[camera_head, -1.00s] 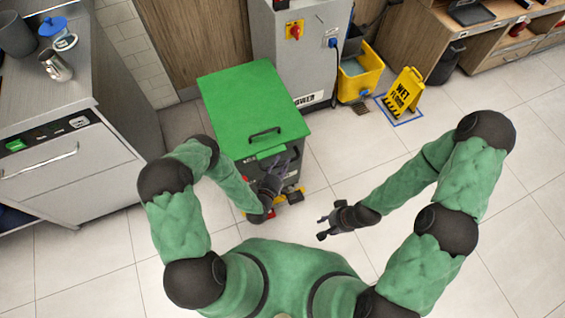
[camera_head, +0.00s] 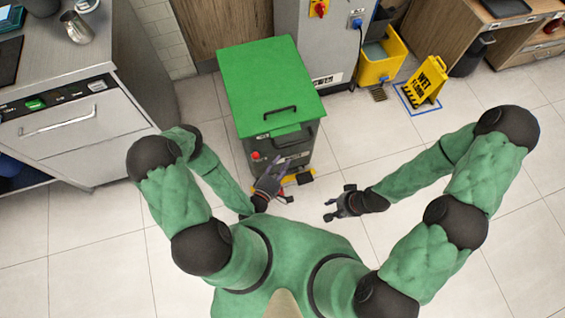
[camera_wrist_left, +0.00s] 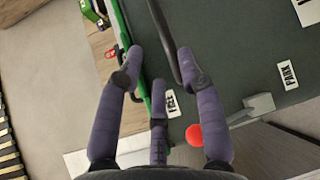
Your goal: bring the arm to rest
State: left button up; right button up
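My left gripper (camera_head: 275,170) is low in front of the green-lidded dark machine (camera_head: 268,85), with its fingers spread. In the left wrist view, its purple fingers (camera_wrist_left: 160,58) stand apart with nothing clearly gripped. A dark bar (camera_wrist_left: 165,35) passes beside the right finger; I cannot tell whether they touch. My right gripper (camera_head: 332,210) is over the floor to the right of the machine, small in view, with its fingers apart and empty. The lid is down, with a black handle (camera_head: 280,117) on top.
A steel counter (camera_head: 75,90) with a metal jug (camera_head: 77,28) stands at left. A grey cabinet (camera_head: 325,45), yellow bucket (camera_head: 383,60) and wet-floor sign (camera_head: 427,82) are behind. A red button (camera_wrist_left: 195,135) is near the left gripper. Floor at right is clear.

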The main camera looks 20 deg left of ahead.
dwell(0.4)
pick_arm(q)
jog(key=s+d+r+m+g+p, duration=0.1)
jog(key=s+d+r+m+g, duration=0.1)
jog(key=s+m+g, duration=0.8)
jog(key=d+m+g, duration=0.1)
jog(key=m+g, duration=0.4)
jog(key=shift+s+r+g+h, duration=0.2)
jog(key=shift+r+g+h, duration=0.1)
jog(key=shift+r, duration=0.1)
dwell(0.4)
